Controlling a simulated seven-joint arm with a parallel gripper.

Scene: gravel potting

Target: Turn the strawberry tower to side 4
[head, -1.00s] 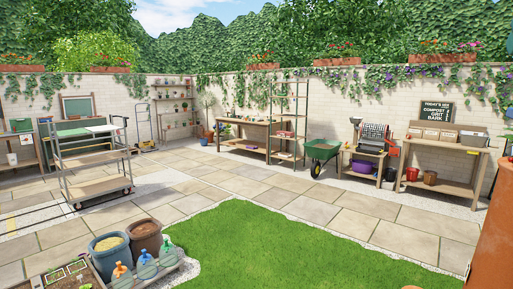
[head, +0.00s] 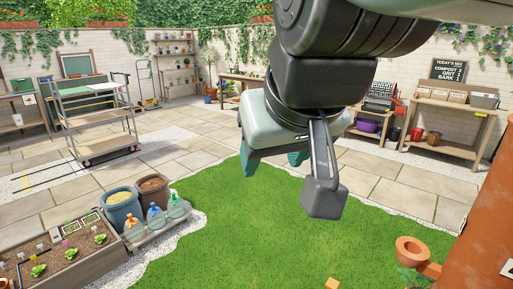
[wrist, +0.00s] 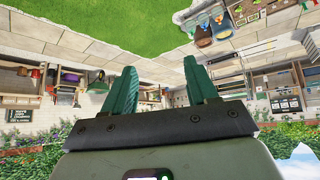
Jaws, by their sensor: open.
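The strawberry tower (head: 490,225) is a tall terracotta cylinder cut off by the right edge of the head view. A round terracotta pocket (head: 411,250) with green leaves beneath it juts from its left side. A white tag (head: 508,270) shows at the frame's edge; I cannot read it. My gripper (head: 274,164) hangs over the lawn, left of the tower and well apart from it. In the wrist view my gripper (wrist: 160,70) has its two green fingers spread with nothing between them. The tower does not show in the wrist view.
A raised bed with seedlings (head: 75,265), two tubs (head: 122,210) and several bottles (head: 156,218) stand at the lower left. A shelf trolley (head: 95,120) stands behind them. The lawn (head: 260,245) is mostly open. A small orange block (head: 332,284) lies at the bottom edge.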

